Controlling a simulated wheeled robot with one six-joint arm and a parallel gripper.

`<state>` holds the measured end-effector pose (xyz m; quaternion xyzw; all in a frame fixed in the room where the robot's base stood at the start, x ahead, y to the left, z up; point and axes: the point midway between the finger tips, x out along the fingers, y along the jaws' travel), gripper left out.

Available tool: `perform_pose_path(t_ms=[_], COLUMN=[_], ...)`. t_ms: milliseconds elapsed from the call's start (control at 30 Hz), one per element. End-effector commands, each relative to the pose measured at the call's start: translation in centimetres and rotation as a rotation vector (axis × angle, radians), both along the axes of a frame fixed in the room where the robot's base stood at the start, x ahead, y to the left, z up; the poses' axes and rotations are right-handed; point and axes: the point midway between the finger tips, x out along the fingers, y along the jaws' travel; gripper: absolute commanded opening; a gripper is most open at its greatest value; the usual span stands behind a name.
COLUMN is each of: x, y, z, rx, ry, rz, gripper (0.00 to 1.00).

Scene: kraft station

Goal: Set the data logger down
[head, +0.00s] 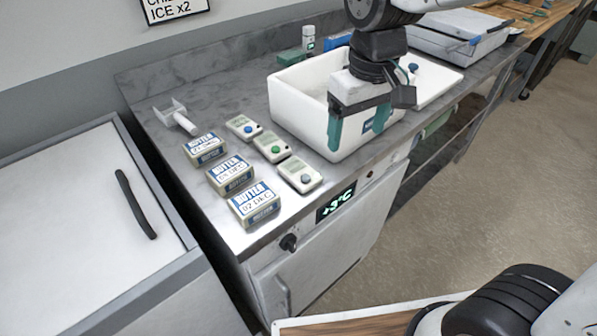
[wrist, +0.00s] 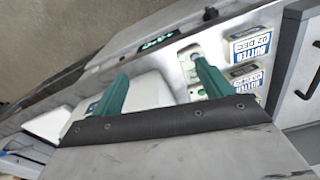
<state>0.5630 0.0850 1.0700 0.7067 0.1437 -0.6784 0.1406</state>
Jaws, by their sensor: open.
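Three white data loggers lie in a row on the grey counter: one with a blue button (head: 243,127), one with a green button (head: 271,147) and one with a grey-blue button (head: 301,175). I cannot tell which one the task means. My gripper (head: 358,124) is open, its teal fingers spread in front of and over the near side of the white box, to the right of the loggers. Nothing shows between the fingers. In the wrist view my gripper (wrist: 160,82) has one finger partly covering the loggers (wrist: 188,64).
Three butter packs (head: 230,175) lie left of the loggers. The white open box (head: 290,108) stands right of them, with a white lid (head: 436,84) beyond. A white stand (head: 175,117) is at the back left. The counter's front edge is close to the loggers.

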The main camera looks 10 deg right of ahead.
Motion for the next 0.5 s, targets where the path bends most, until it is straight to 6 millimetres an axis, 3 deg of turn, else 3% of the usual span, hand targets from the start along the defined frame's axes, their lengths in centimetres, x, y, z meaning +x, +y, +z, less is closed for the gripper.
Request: perform_pose_path(t_ms=[33,200,333,500], x=[1.2,3.7,4.5,4.9], y=[2.0,6.6,8.5,9.2], z=[-1.2,-4.0,-5.3,-6.7], rx=[-0.006,-0.012,-0.015,-0.018], ry=[0.016,0.031,0.037,0.040], rz=[0.049,0.152,0.194,0.208], gripper=[0.78,0.78,0.78,0.78])
